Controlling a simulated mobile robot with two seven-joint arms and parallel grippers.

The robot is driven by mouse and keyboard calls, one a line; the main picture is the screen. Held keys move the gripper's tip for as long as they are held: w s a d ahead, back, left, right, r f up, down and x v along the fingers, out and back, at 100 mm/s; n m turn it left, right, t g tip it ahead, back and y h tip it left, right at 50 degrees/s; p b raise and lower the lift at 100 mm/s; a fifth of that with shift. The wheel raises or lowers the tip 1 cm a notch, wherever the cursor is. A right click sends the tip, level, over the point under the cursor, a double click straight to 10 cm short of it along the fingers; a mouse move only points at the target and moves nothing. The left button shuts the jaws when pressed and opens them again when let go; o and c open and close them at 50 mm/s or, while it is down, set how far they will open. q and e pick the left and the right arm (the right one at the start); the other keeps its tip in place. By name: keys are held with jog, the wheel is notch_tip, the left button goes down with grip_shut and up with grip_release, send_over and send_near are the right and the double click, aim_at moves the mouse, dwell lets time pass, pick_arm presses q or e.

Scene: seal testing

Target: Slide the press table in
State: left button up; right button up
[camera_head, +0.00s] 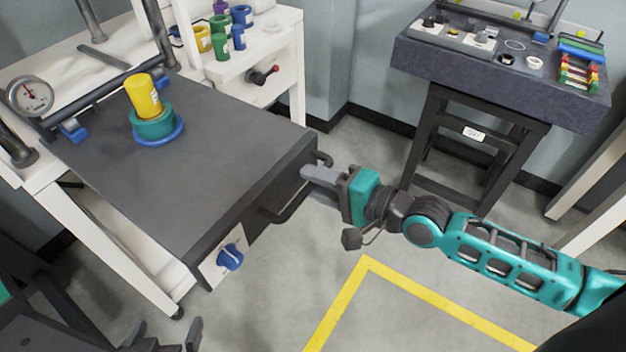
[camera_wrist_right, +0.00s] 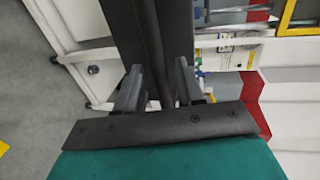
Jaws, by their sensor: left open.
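The press table (camera_head: 200,150) is a dark grey slab on a white frame, its front edge facing me. A dark bar handle (camera_head: 286,209) is on that front edge. My right gripper (camera_head: 312,179) is at the handle's right part. In the right wrist view its two fingers (camera_wrist_right: 157,85) stand on either side of a dark bar; I cannot tell whether they press on it. On the table, a yellow cylinder (camera_head: 145,97) stands in a green ring (camera_head: 153,124) on a blue disc (camera_head: 166,139). My left gripper (camera_head: 162,337) is open and empty at the bottom left.
A pressure gauge (camera_head: 29,96) is at the far left. A blue knob (camera_head: 230,257) is on the table's front. A white bench (camera_head: 262,50) with several coloured containers stands behind. A stone-topped stand (camera_head: 500,75) is at the right. The floor with yellow tape (camera_head: 369,264) is clear.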

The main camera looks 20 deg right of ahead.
jog(key=shift+w+a+f, duration=0.1)
jog(key=shift+w+a, duration=0.3)
jog(key=shift+w, duration=0.05)
grip_shut()
dwell(0.5)
